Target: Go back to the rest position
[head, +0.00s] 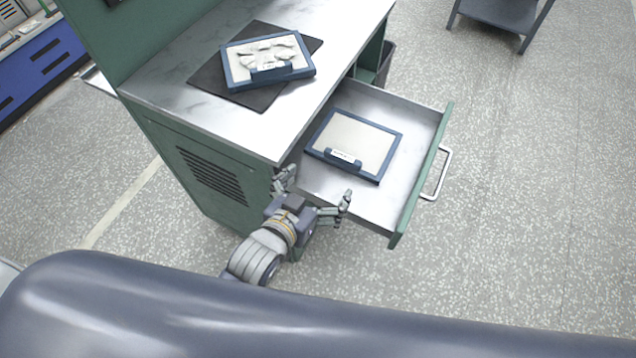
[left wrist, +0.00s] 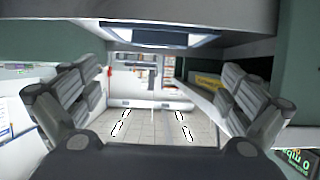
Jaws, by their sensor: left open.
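My left gripper (head: 314,196) is open and empty, with its fingers spread. In the head view it is near the front corner of the workbench and the near side of the open drawer (head: 410,203). In the left wrist view its two fingers (left wrist: 155,110) stand wide apart with nothing between them. A blue-framed tray (head: 366,146) with a pale, empty-looking inside lies in the drawer, apart from the fingers. A second blue-framed tray (head: 307,69) holds white pieces and lies on the bench top. My right gripper is in neither view.
The green metal workbench (head: 146,134) has a grey top with a dark mat (head: 211,82) under the second tray. The drawer is pulled out, with a metal handle (head: 441,173). A dark bin (head: 387,57) stands behind the drawer.

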